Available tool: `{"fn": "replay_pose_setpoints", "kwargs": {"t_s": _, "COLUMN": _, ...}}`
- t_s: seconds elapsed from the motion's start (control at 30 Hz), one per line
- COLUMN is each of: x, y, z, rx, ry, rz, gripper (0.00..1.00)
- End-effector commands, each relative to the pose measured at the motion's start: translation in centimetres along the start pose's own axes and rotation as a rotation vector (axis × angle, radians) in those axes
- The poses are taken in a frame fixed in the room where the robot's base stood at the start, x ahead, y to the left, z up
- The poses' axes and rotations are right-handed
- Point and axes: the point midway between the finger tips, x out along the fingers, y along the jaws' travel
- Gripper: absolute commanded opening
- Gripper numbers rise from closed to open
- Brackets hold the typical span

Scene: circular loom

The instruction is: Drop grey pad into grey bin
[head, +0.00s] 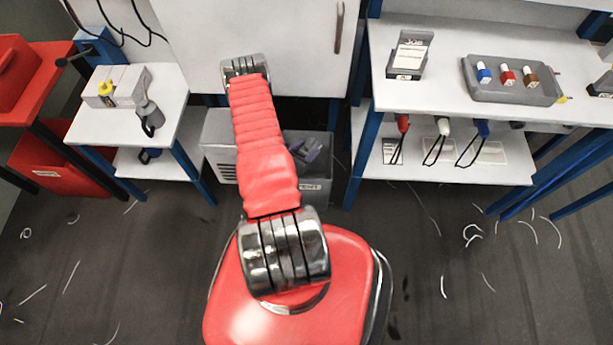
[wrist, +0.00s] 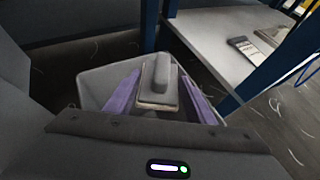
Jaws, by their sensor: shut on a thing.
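The grey pad (wrist: 158,85) shows in the wrist view as a flat block with a raised, rounded ridge on top. My gripper (wrist: 160,78) is shut on it, with a purple finger on each side. The pad appears over the opening of the grey bin (wrist: 94,88), whose rim surrounds it in the picture; its exact height is unclear. In the head view the bin (head: 316,190) stands on the floor, partly behind my red arm. Something purple-grey shows at its opening there, too small to tell apart clearly.
A light grey box (head: 216,135) stands left of the bin. A white two-level shelf (head: 450,95) on blue legs stands to the right, with a tray (head: 510,94) of small bottles. A white side table (head: 105,128) is at left. Pale thread scraps litter the floor.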

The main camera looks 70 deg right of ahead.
Motion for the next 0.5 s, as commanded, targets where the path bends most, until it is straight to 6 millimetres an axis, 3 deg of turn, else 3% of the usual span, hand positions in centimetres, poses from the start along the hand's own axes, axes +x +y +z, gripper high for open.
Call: {"fn": "replay_pose_setpoints", "kwargs": {"t_s": 0.5, "x": 2.0, "y": 0.1, "z": -3.9, "rx": 0.0, "ry": 0.0, "rz": 0.001, "gripper": 0.18}}
